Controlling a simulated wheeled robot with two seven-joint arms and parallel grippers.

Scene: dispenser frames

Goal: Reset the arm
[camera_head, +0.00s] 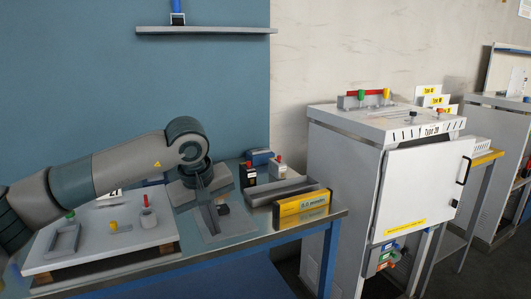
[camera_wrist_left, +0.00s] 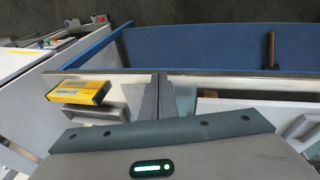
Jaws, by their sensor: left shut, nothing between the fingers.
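My left arm reaches in from the left over the workbench (camera_head: 240,243) in the head view. My left gripper (camera_head: 211,218) points down above the middle of the bench, near its front half. In the wrist view the two grey fingers of my left gripper (camera_wrist_left: 160,95) are together with nothing between them. The bench's front edge shows beyond them. My right gripper is in neither view.
A white board (camera_head: 100,258) with coloured knobs lies below my left arm. A yellow box (camera_head: 303,208) lies right of the gripper; it also shows in the wrist view (camera_wrist_left: 78,92). A white cabinet (camera_head: 420,187) stands right of the bench. A shelf (camera_head: 205,30) hangs on the wall.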

